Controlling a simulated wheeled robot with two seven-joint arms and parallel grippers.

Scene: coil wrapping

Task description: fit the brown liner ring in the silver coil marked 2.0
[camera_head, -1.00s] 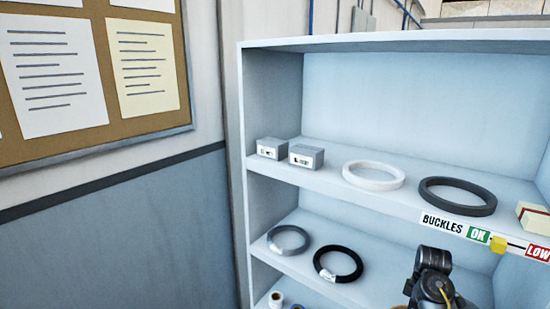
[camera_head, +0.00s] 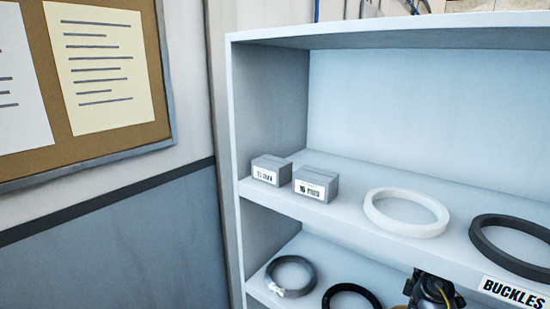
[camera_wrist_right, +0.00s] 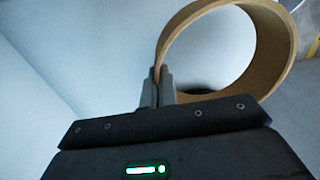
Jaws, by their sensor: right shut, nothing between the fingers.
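In the right wrist view, the brown liner ring (camera_wrist_right: 278,45) stands as a wide tan hoop just beyond my right gripper (camera_wrist_right: 159,72). The fingers are shut with nothing between them, and their tips overlap the ring's near left edge in the picture. Whether they touch it I cannot tell. In the head view, a dark part of my own arm shows at the bottom right. My left gripper is not in view. I cannot make out a silver coil marked 2.0.
A pale shelf unit (camera_head: 262,38) holds two grey boxes (camera_head: 271,170), a white ring (camera_head: 405,212) and a dark ring (camera_head: 510,245) above a BUCKLES label (camera_head: 513,292). Lower down lie a grey ring (camera_head: 290,275) and a black ring (camera_head: 352,297). A notice board (camera_head: 168,80) hangs left.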

